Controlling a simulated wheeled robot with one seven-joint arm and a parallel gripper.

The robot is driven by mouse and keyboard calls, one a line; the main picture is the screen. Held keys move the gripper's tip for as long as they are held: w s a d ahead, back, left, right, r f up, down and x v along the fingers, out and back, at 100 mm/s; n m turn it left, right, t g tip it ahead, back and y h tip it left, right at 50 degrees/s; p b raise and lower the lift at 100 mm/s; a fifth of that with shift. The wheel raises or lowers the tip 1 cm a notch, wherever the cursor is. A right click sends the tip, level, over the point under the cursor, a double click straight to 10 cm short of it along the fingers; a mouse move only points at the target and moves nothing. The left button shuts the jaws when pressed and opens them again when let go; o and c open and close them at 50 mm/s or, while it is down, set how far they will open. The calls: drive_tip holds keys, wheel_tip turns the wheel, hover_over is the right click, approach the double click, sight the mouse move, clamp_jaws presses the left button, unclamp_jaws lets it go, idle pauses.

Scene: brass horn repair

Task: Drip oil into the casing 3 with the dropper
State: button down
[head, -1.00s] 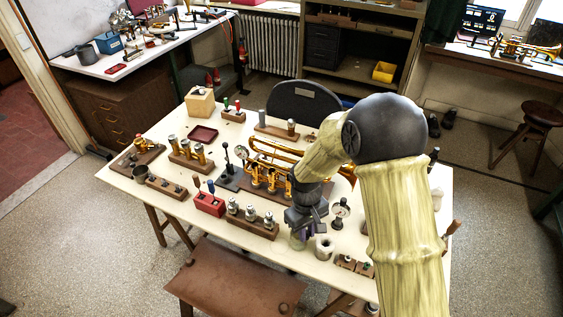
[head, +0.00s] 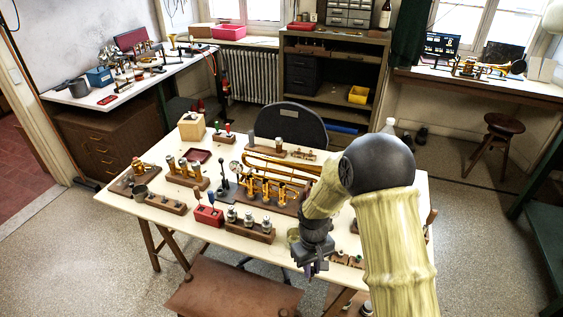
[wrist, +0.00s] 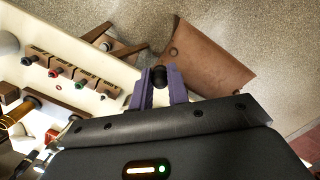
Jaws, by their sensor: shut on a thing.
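The brass horn (head: 280,165) lies on a wooden stand behind and left of my gripper. Its upright valve casings (head: 268,188) stand in a row on its near side, apart from my gripper. I cannot tell which is casing 3. A greenish jar (head: 293,236) stands close beside my arm.
A block with silver valves (head: 248,228) and a red box (head: 208,215) stand left of my gripper at the table's front. A small wooden block (head: 345,259) is to the right. The brown bench (head: 235,297) is below. The wrist view shows coloured knobs (wrist: 53,72) on blocks.

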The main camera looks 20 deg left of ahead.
drive_tip(key=w+d+f+m, duration=0.1)
drive_tip(key=d+f+m, duration=0.3)
drive_tip(key=d, duration=0.6)
drive_tip(key=w+d+f+m, duration=0.2)
drive_tip(key=d+f, duration=0.3)
drive_tip(key=d, duration=0.5)
drive_tip(key=shift+d+m+y, duration=0.15)
drive_tip(key=shift+m+y, duration=0.25)
drive_tip(key=shift+m, duration=0.5)
drive_tip(key=shift+w, duration=0.1)
